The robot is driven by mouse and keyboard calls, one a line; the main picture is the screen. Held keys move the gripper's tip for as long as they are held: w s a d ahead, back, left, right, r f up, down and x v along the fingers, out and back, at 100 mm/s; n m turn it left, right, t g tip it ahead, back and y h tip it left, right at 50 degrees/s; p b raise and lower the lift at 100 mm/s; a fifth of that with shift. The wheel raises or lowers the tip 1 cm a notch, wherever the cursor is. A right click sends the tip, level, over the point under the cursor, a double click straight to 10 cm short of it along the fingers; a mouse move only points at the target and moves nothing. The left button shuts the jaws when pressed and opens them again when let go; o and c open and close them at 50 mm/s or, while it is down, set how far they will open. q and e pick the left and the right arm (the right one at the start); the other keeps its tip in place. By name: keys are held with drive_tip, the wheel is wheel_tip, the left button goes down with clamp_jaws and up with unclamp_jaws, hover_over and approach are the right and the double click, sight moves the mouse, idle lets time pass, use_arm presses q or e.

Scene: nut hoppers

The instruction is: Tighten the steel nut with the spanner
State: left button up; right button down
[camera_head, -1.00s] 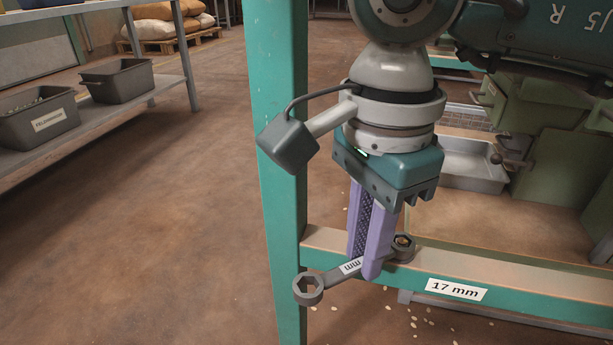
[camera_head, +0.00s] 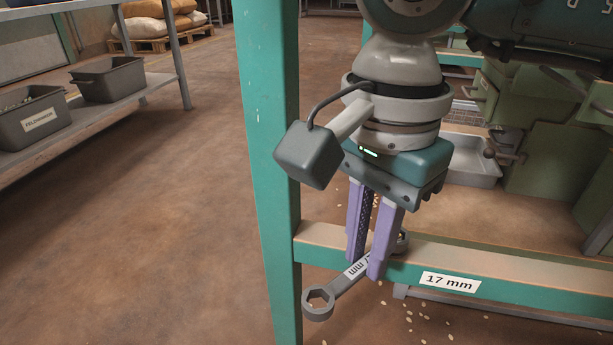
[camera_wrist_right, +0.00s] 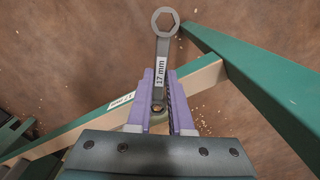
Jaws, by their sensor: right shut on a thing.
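The grey double-ring spanner (camera_head: 345,283) carries a white "17 mm" label. It slants down to the left in the head view, with its free ring low in front of the green post. My right gripper (camera_head: 366,265) points down with its purple fingers shut on the spanner's handle. The far ring sits at the green rail, partly behind a finger. In the right wrist view, the spanner (camera_wrist_right: 163,50) runs between the fingers, its free ring at the top. A small brownish spot, perhaps the nut (camera_wrist_right: 157,109), shows between the fingers. My left gripper is not in view.
The green post (camera_head: 266,170) stands close left of my right gripper. The green rail (camera_head: 520,290) bears a "17 mm" label. A metal tray (camera_head: 470,160) and green machinery lie behind. Dark bins (camera_head: 108,80) stand on a shelf at left.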

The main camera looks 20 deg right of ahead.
drive_tip(key=shift+r+p, duration=0.5)
drive_tip(key=shift+r, duration=0.35)
idle(0.6)
drive_tip(key=shift+r+p, duration=0.3)
drive_tip(key=shift+r, duration=0.1)
drive_tip(key=shift+r, duration=0.1)
drive_tip(key=shift+r+p, duration=0.35)
drive_tip(key=shift+r+p, duration=0.5)
drive_tip(key=shift+r, duration=0.2)
